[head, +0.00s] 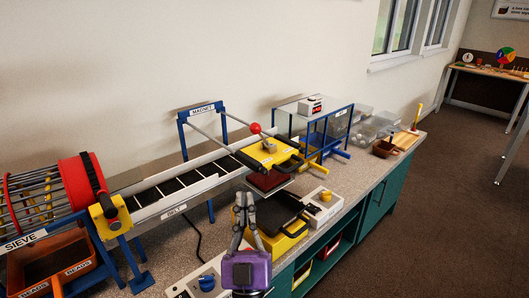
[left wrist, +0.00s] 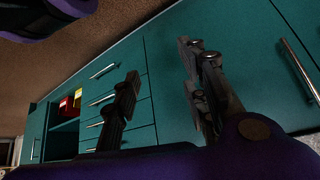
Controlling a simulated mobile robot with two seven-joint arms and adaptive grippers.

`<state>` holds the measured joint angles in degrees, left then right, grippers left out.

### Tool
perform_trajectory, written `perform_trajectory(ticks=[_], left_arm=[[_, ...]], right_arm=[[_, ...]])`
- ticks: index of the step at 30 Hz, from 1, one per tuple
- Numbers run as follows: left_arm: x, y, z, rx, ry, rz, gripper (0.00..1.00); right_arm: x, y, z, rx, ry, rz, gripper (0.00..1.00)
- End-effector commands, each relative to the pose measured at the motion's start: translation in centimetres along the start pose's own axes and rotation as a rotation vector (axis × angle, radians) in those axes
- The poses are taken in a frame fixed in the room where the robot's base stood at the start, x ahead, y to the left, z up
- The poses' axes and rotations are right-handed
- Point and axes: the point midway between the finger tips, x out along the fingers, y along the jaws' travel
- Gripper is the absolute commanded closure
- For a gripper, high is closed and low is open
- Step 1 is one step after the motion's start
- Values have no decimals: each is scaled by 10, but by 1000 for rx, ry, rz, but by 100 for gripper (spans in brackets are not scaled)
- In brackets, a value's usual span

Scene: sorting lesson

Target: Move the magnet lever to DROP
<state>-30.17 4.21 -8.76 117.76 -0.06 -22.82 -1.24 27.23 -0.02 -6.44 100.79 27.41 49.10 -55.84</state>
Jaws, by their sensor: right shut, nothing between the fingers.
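The magnet frame (head: 183,138) is blue, labelled MAGNET, and straddles the conveyor belt. A red ball knob (head: 255,128) shows beside the yellow unit (head: 268,152) at the belt's end; it looks like the lever's knob. I cannot read a HOLD or DROP mark, so the lever's setting is unclear. My right gripper (head: 244,196) is shut and empty, in front of and below the knob, apart from it. My left gripper (left wrist: 158,66) shows only in the left wrist view, open and empty, facing teal drawers.
The belt (head: 175,190) slopes up from the sieve drum (head: 78,182). A brown tray (head: 270,180) sits under the yellow unit, with a black-topped yellow box (head: 283,240) below. A control box with a yellow knob (head: 325,196) stands right. Teal cabinets (head: 376,188) front the counter.

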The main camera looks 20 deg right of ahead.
Motion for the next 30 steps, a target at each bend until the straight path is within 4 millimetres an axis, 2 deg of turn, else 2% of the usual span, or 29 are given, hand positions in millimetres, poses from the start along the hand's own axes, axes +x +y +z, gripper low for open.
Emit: perform_trajectory(ticks=[7,17,23,30], left_arm=[[3,1,-7,0,16,1,60],[0,1,1,-2,-1,-1,60],[-5,0,0,-2,-3,-2,60],[-13,-2,-11,-3,11,-5,60]], right_arm=[[9,4,-6,-10,33,56,100],[14,4,-7,-9,34,54,100],[46,5,-10,-7,38,55,100],[98,8,-12,-8,38,54,100]])
